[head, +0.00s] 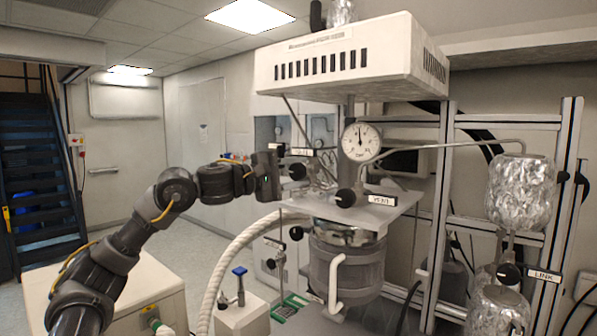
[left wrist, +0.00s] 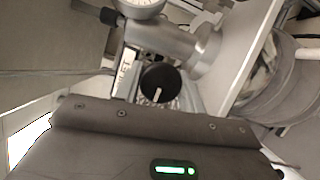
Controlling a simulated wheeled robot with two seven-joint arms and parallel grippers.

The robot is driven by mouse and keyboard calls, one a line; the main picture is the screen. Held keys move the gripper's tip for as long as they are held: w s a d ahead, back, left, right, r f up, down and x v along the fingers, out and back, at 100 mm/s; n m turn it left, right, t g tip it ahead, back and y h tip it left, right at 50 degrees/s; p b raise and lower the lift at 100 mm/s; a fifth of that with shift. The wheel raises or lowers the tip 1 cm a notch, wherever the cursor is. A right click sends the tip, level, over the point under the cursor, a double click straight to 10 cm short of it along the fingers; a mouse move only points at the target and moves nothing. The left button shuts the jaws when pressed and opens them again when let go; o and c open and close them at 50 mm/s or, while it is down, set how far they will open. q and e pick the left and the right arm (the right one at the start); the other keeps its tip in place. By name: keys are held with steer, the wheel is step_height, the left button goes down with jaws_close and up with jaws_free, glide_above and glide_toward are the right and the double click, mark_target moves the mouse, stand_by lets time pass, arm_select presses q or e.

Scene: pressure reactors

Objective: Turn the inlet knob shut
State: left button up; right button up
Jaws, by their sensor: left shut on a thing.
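The inlet knob (head: 297,171) is a round black knob below a small white label (head: 302,152) on the reactor's left side; the lettering is too small to read surely. My left gripper (head: 282,173) reaches it from the left and is shut on it. In the left wrist view a black knob (left wrist: 158,82) with a white pointer line shows just past the gripper's dark body, beside a white label (left wrist: 122,75). The fingertips are hidden there. My right gripper is not in view.
A pressure gauge (head: 361,142) and the VENT knob (head: 345,198) sit right of the inlet knob. A white hood (head: 350,65) overhangs them. Below is the reactor vessel (head: 346,262) with a white hose (head: 232,262). The LINK knob (head: 510,273) and foil-wrapped flasks (head: 520,190) stand at right.

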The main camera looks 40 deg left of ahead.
arm_select(q)
steer(key=o, duration=1)
steer(key=shift+c, duration=0.2)
steer(key=shift+s+a+f+b, duration=0.15)
steer(key=shift+s+a+b, duration=0.05)
steer(key=shift+s+b, duration=0.2)
steer(key=b+v, duration=0.4)
steer(key=v, duration=0.6)
steer(key=shift+b, duration=0.4)
steer(key=shift+w, duration=0.1)
